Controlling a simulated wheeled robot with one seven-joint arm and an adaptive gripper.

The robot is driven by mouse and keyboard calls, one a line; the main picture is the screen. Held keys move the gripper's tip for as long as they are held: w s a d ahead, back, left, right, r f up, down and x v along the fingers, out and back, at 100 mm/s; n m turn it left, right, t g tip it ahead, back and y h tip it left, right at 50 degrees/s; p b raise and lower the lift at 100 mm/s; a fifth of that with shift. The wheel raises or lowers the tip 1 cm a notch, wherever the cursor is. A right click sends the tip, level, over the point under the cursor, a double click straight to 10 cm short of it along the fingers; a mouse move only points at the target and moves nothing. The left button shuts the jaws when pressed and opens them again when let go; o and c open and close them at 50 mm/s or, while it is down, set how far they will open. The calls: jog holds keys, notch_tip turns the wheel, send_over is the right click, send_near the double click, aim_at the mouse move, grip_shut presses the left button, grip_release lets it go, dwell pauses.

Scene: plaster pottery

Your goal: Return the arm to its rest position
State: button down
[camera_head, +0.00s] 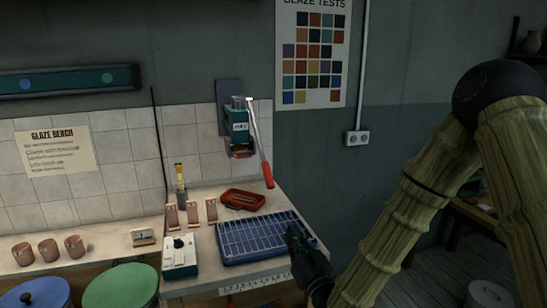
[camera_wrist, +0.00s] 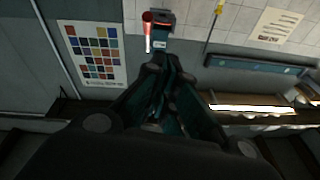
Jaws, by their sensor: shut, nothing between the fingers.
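My gripper (camera_head: 300,240) shows in the head view at the end of my arm, in front of the right edge of the blue tray (camera_head: 262,236). Its fingers are shut with nothing between them. In the wrist view my gripper (camera_wrist: 166,68) fills the middle, its fingers pointing towards the tiled wall. Whether it touches the tray cannot be told. My arm comes in from the right side of the head view, bent at a dark joint high up.
The bench holds a red tray (camera_head: 242,199), a white and green box (camera_head: 180,256) and several brown cups (camera_head: 48,250). A wall device with a red-handled lever (camera_head: 262,145) hangs above. Lidded buckets (camera_head: 120,288) stand in front.

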jog(key=s+d+f+g+h, duration=0.1)
jog(key=s+d+f+g, duration=0.3)
jog(key=f, duration=0.7)
jog(key=s+d+f+m+g+h, duration=0.1)
jog(key=s+f+g+h, duration=0.15)
jog(key=s+f, duration=0.6)
jog(key=s+d+f+g+h, duration=0.1)
jog(key=s+d+f+g, duration=0.25)
jog(key=f, duration=0.95)
jog(key=s+d+f+g+h, duration=0.1)
jog(key=s+d+f+g, duration=0.2)
jog(key=s, duration=0.6)
jog(key=s+d+f+m+g+h, duration=0.1)
jog(key=s+d+f+g, duration=0.2)
jog(key=s+f, duration=0.2)
jog(key=s+d+f+g+h, duration=0.1)
jog(key=s+d+f+g, duration=0.2)
jog(key=s, duration=0.9)
jog(key=shift+s+f+m, duration=0.35)
jog(key=shift+f+m, duration=0.05)
jog(key=shift+f, duration=0.2)
jog(key=shift+d, duration=0.2)
